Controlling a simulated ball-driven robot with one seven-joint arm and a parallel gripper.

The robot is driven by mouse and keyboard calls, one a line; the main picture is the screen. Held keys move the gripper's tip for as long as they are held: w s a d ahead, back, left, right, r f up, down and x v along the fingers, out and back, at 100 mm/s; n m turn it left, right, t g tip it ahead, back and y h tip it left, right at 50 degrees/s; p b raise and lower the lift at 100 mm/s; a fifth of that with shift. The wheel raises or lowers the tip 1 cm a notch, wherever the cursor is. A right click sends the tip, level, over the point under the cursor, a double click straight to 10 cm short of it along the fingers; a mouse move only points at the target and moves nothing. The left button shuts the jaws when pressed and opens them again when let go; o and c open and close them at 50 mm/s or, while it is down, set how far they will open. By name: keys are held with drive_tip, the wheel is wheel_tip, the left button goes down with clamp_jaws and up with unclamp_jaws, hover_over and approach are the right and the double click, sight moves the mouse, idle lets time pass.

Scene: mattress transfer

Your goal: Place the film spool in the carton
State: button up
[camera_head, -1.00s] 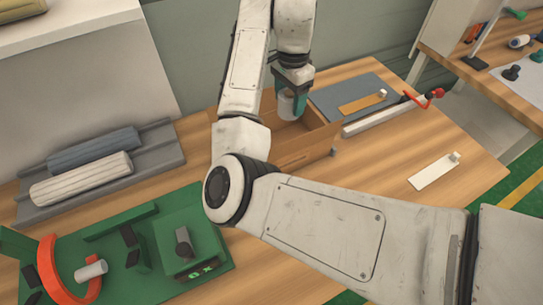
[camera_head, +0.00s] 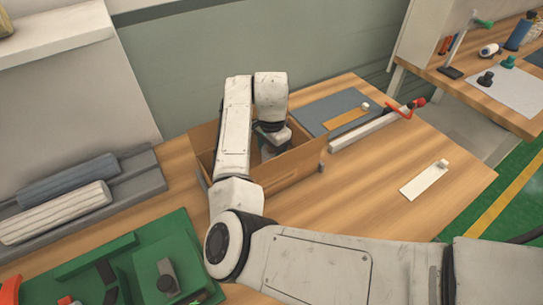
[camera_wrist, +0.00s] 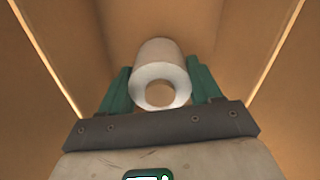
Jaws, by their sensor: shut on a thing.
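The film spool (camera_wrist: 154,60) is a white cylinder with a tan core, seen end-on in the wrist view. My gripper (camera_wrist: 160,84) is shut on it, one green finger on each side. The carton (camera_head: 287,172) is an open brown cardboard box on the wooden table in the head view. My gripper reaches down into the carton; its fingers and the spool are hidden there behind the arm and carton wall. In the wrist view, cardboard walls (camera_wrist: 45,50) surround the spool. I cannot tell whether the spool touches the carton floor.
A grey tray with rolls (camera_head: 60,210) lies left of the carton. A green fixture board (camera_head: 125,270) is at the front left. A grey mat (camera_head: 322,108), a rail with a red handle (camera_head: 372,127) and a white strip (camera_head: 424,181) lie to the right.

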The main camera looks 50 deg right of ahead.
drive_tip(key=shift+f, duration=0.95)
drive_tip(key=o, duration=1.2)
drive_tip(key=shift+f, duration=0.1)
wheel_tip(320, 180, up, 12)
drive_tip(key=shift+r+b, duration=0.15)
drive_tip(key=shift+b, duration=0.4)
